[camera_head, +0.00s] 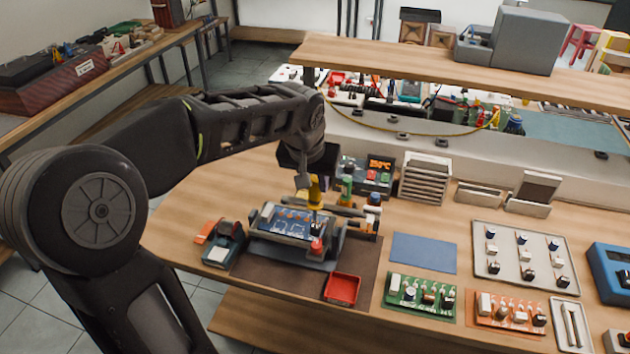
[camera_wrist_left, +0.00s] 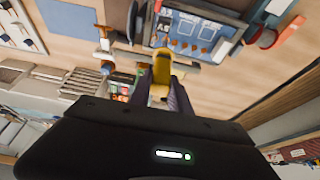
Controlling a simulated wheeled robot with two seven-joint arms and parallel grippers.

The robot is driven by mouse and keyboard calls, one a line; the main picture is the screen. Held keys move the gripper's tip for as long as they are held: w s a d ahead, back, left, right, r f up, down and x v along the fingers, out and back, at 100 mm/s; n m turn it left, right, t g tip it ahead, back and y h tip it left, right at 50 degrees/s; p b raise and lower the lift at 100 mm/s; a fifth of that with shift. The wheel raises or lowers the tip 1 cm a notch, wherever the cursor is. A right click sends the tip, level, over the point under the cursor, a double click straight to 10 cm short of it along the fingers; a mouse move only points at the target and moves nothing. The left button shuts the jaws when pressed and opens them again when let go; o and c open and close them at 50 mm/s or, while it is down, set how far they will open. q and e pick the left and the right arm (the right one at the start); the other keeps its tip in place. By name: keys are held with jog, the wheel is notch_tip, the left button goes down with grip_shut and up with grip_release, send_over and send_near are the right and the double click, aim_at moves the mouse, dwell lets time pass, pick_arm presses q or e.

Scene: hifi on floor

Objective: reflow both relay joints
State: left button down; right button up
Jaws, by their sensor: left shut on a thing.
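My left gripper (camera_head: 307,182) is shut on a yellow-handled soldering iron (camera_head: 315,193), held pointing down over the right part of a blue circuit board (camera_head: 283,221). The board is clamped in a grey holder on a brown mat. The iron's tip is near a small red part (camera_head: 317,246) at the board's right end; I cannot tell whether it touches. In the left wrist view the yellow handle (camera_wrist_left: 162,66) sits between the fingers, with the board (camera_wrist_left: 195,30) beyond it. The relay joints are too small to make out. My right gripper is not in view.
A red tray (camera_head: 342,289) stands at the mat's front right. A station with an orange display (camera_head: 380,170) is behind the holder. Green (camera_head: 420,296) and orange (camera_head: 507,313) boards lie to the right. The blue mat (camera_head: 423,252) is bare. A raised shelf (camera_head: 400,72) spans the back.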

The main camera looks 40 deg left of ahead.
pick_arm(q)
jog(key=shift+f+b, duration=0.45)
jog(key=shift+b, duration=0.1)
dwell(0.9)
jog(key=shift+s+f, duration=0.1)
dwell(2.4)
jog(key=shift+r+p, duration=1.6)
jog(key=shift+r, duration=0.8)
jog(key=shift+d+f+b, duration=0.1)
jog(key=shift+f+b, duration=0.15)
jog(key=shift+b, duration=0.05)
jog(key=shift+w+d+f+b, duration=0.25)
jog(key=shift+d+f+b, duration=0.25)
jog(key=shift+f+b, duration=0.3)
jog(key=shift+w+d+f+b, duration=0.2)
jog(key=shift+d+f+b, duration=0.25)
jog(key=shift+f+b, duration=0.3)
